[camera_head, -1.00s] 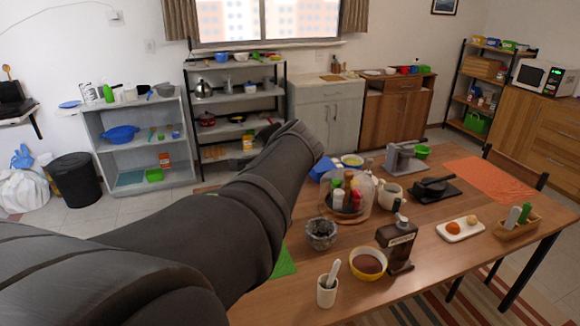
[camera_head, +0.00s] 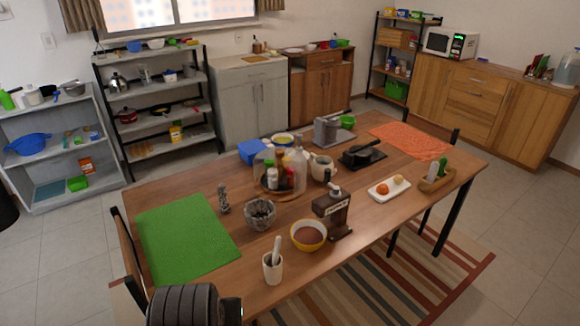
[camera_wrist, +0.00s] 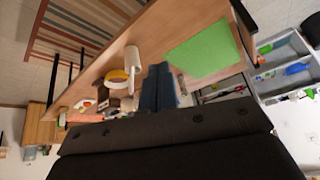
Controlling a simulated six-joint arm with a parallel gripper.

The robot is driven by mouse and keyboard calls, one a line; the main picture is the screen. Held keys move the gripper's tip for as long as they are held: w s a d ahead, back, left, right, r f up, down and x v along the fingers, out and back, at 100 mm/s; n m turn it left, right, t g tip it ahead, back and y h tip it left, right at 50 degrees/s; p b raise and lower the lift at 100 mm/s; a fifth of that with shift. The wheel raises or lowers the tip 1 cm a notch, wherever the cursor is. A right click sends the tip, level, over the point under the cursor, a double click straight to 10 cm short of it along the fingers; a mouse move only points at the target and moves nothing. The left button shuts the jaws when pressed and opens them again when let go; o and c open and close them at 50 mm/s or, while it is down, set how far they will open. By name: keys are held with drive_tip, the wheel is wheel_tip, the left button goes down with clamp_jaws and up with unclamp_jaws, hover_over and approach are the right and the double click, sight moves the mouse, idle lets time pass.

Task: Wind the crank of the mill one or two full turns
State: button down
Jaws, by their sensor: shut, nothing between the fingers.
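The mill (camera_head: 331,214) is a dark brown box-shaped grinder with a pale label, standing upright on the wooden table right of the yellow bowl. Its crank (camera_head: 334,190) is on top; the handle is small and its exact direction is hard to tell. My gripper (camera_wrist: 159,67) shows in the wrist view, its two dark fingers together and empty. It is apart from the mill, which is small and partly hidden there. In the head view only a black part of my arm shows at the bottom edge, and my gripper is out of sight.
The yellow bowl (camera_head: 308,236) of brown powder stands beside the mill. A white mortar with pestle (camera_head: 272,266) is nearer the front edge. A stone bowl (camera_head: 260,213) and a glass-covered spice tray (camera_head: 280,172) are behind. The green mat (camera_head: 187,238) is bare.

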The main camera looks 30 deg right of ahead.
drive_tip(key=shift+s+f+n+g, duration=0.3)
drive_tip(key=shift+s+f, duration=0.2)
drive_tip(key=shift+s, duration=0.15)
drive_tip(key=shift+w+a, duration=0.1)
